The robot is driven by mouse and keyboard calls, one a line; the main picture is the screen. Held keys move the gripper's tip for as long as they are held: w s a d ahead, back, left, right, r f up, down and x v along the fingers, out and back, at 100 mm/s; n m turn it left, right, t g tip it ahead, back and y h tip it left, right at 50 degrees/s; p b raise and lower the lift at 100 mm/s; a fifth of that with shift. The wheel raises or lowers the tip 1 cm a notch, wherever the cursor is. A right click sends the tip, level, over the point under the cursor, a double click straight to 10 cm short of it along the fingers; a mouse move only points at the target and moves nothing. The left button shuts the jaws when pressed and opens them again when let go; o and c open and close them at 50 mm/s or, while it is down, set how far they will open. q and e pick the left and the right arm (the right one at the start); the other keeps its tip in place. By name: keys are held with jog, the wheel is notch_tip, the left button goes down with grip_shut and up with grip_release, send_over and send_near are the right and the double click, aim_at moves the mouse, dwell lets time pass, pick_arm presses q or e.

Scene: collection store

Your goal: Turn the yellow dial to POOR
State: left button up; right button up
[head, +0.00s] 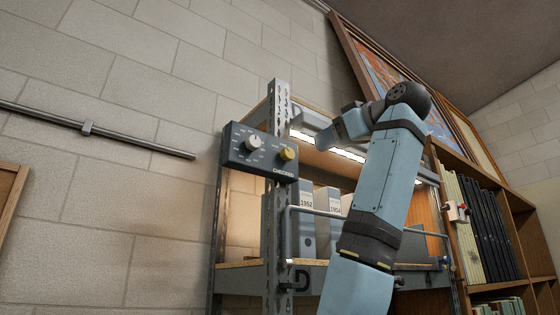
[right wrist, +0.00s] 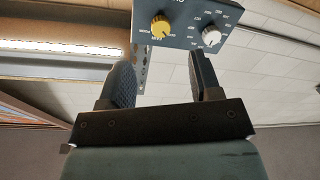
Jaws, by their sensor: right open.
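The yellow dial (head: 288,154) sits on the right side of a dark control box (head: 240,158) fixed to the front post of a metal shelf. A white dial (head: 254,142) is to its left on the same box. In the right wrist view the yellow dial (right wrist: 161,27) is ahead of the fingers, between their lines, with the white dial (right wrist: 211,36) beside it. My right gripper (right wrist: 165,75) is open and empty, short of the box. In the head view my right gripper (head: 305,125) is just right of the dial.
The shelf holds grey file boxes (head: 307,225) marked with years. A lit strip (head: 340,152) runs under its upper board. A bookcase with dark binders (head: 485,228) stands at the right. A metal rail (head: 100,130) runs along the block wall at left.

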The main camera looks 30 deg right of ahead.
aim_at(290, 153)
jog(key=w+p, duration=0.1)
jog(key=w, duration=0.2)
jog(key=w+a+r+p, duration=0.1)
jog(key=w+p, duration=0.1)
jog(key=w, duration=0.2)
jog(key=w+a+r+p, duration=0.1)
jog(key=w+p, duration=0.1)
jog(key=w, duration=0.1)
jog(key=shift+w+a, duration=0.1)
jog(key=shift+w, duration=0.6)
jog(key=shift+f, duration=0.1)
pick_arm(q)
jog(key=shift+n, duration=0.3)
jog(key=r, duration=0.4)
jog(key=shift+w+a, duration=0.25)
jog(key=shift+a, duration=0.05)
pick_arm(e)
jog(key=c, duration=0.9)
